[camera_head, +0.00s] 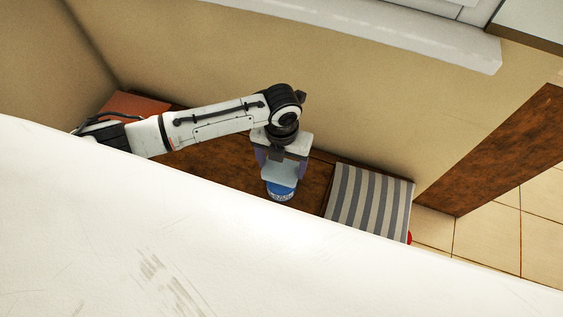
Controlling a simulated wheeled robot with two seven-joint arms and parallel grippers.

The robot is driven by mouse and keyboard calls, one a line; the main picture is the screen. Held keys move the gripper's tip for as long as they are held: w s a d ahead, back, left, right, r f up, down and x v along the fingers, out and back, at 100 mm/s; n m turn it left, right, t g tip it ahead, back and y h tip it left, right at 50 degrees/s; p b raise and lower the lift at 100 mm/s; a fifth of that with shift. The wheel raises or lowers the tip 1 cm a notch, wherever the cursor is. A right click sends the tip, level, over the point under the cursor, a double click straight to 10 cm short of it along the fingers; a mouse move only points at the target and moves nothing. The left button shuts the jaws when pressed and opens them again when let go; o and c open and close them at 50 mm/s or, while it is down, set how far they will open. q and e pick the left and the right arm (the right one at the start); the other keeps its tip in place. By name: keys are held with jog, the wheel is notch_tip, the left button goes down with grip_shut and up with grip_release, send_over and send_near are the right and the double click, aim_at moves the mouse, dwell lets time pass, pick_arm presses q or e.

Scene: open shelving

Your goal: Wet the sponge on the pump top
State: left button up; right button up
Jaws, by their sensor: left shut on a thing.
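My left gripper (282,168) comes in from the left and points down over a dark brown wooden surface. It is shut on a pale blue block (281,173), which looks like the sponge. Directly below the block is a darker blue, round, patterned thing (281,191), which may be the pump top. The block looks very close to it or touching, but I cannot tell which. The lower part of the blue thing is hidden by a white surface in front. My right gripper is not in view.
A large scuffed white surface (150,230) fills the lower picture and hides much behind it. A grey-striped cloth-like thing (370,200) lies right of the gripper, with a bit of red (409,237) beside it. A beige wall (350,110) stands close behind.

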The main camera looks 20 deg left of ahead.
aim_at(281, 167)
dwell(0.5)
pick_arm(q)
jog(key=shift+r+p, duration=0.95)
jog(key=shift+p, duration=0.1)
jog(key=shift+r+p, duration=1.7)
jog(key=shift+p, duration=0.05)
jog(key=shift+r+p, duration=0.95)
jog(key=shift+p, duration=0.05)
jog(key=shift+f, duration=0.1)
